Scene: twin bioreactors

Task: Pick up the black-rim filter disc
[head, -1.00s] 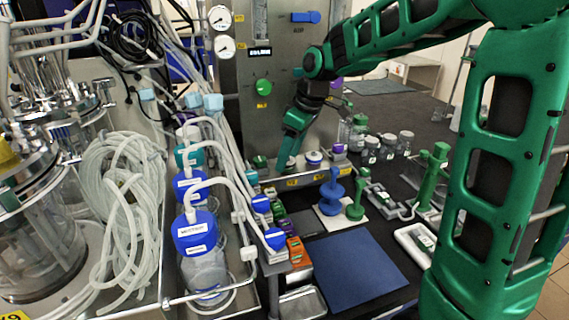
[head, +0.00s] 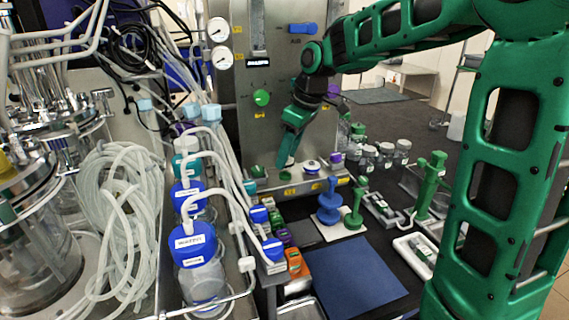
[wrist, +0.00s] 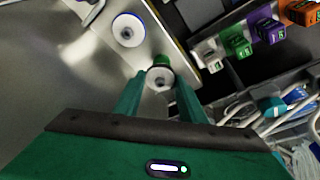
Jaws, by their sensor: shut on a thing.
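The black-rim filter disc (wrist: 160,78) is a small white disc with a dark edge and a dark centre. It sits between the two fingers of my gripper (wrist: 160,88), which is shut on it. In the head view my gripper (head: 285,163) points down over the metal ledge, and the disc is mostly hidden there. The disc appears a little above the ledge, though the exact gap is hard to tell.
A blue-rim disc (head: 311,166) stands on the metal ledge (head: 270,184), also in the wrist view (wrist: 128,30). A green piece (head: 258,171) is left of my gripper and a purple one (head: 336,158) right. The steel panel (head: 275,110) rises close behind. Tubing and blue-capped bottles (head: 195,242) crowd the left.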

